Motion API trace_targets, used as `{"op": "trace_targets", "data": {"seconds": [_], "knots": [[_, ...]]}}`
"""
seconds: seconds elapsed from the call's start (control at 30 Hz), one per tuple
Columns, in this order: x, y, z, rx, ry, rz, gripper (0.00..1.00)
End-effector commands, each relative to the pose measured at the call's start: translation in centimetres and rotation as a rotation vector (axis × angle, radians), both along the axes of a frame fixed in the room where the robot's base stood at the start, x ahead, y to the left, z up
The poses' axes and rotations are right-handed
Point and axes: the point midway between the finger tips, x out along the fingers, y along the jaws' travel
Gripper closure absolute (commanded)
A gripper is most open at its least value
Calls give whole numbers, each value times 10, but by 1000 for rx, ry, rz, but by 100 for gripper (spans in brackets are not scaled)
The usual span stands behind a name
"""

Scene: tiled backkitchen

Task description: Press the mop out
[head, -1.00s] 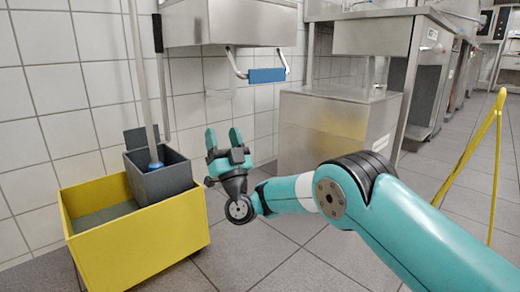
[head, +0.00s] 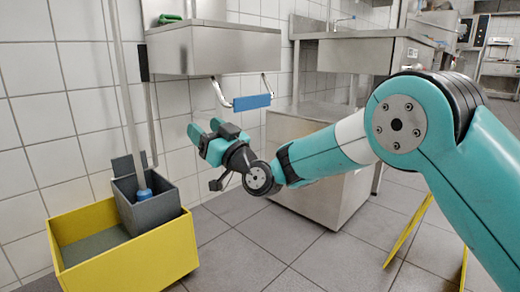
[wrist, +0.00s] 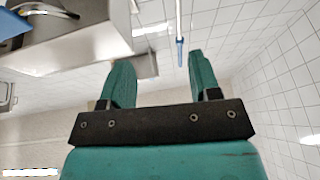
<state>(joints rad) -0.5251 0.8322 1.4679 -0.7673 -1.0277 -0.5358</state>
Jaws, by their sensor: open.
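The mop stands nearly upright, its pale pole (head: 125,90) rising out of view and its blue head (head: 143,192) inside the grey wringer (head: 165,200). The wringer sits in the right part of the yellow bucket (head: 150,262). A thin lever with a dark handle (head: 145,62) rises behind the wringer, its handle close to the sink's left end. My gripper (head: 204,128) is open and empty, right of the lever and above the bucket, touching neither. In the wrist view its fingers (wrist: 158,65) are apart, and a rod with a blue end (wrist: 181,45) shows beyond them; I cannot tell what it is.
A steel sink (head: 215,48) hangs on the tiled wall above my gripper, with a blue bar (head: 252,102) beneath it. A steel cabinet (head: 330,190) stands to the right. A yellow floor stand (head: 408,235) is behind my arm. Floor right of the bucket is clear.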

Motion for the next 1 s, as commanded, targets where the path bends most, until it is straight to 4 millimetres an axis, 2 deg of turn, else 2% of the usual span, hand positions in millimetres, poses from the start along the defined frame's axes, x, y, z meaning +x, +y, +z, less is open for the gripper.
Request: {"op": "trace_targets", "data": {"seconds": [0.03, 0.17, 0.23, 0.37, 0.4, 0.5, 0.6, 0.8, 0.83, 1.0], "knots": [[-11, -13, 49, -91, 64, 32, 43], [-51, -51, 89, -337, 288, 103, 43], [-82, -80, 104, -464, 426, 124, 43], [-154, -144, 121, -683, 707, 133, 43], [-177, -163, 123, -739, 791, 129, 43], [-230, -206, 125, -853, 974, 113, 43], [-277, -241, 127, -940, 1130, 94, 43], [-362, -298, 134, -1077, 1402, 43, 43], [-357, -295, 148, -1072, 1392, 47, 43], [-355, -293, 195, -1072, 1387, 51, 43]]}}
